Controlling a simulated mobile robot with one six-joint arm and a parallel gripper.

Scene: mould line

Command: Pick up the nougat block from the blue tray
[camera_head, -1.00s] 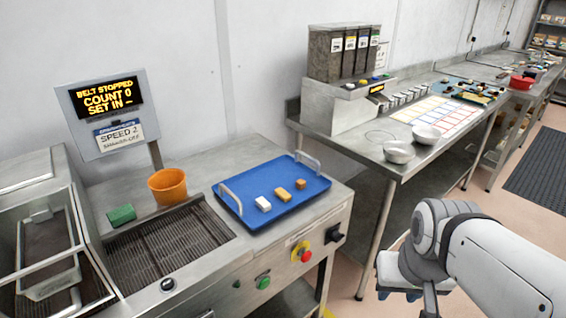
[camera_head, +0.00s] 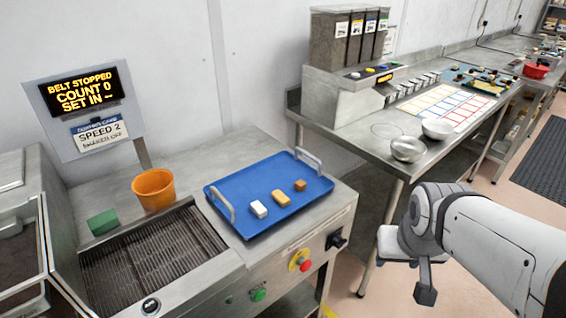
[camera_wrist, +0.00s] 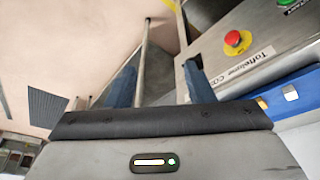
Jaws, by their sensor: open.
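The blue tray (camera_head: 240,222) lies on the steel machine top in the head view, with a raised handle at each end. Three blocks sit apart in a row on it: a white block (camera_head: 259,208), which looks like the nougat, a golden-yellow block (camera_head: 281,198) and a small orange-brown block (camera_head: 300,185). My gripper (camera_wrist: 160,88) is open and empty in the wrist view, its two blue fingers spread. In the head view it is off to the right of the tray, past the machine's front edge. A blue strip of the tray (camera_wrist: 291,92) shows at the wrist view's right edge.
An orange tub (camera_head: 153,189) and a green block (camera_head: 103,222) stand beside the belt grating (camera_head: 150,262), left of the tray. A red stop button (camera_head: 300,261) is on the front panel. A steel table with two bowls (camera_head: 408,149) is behind right.

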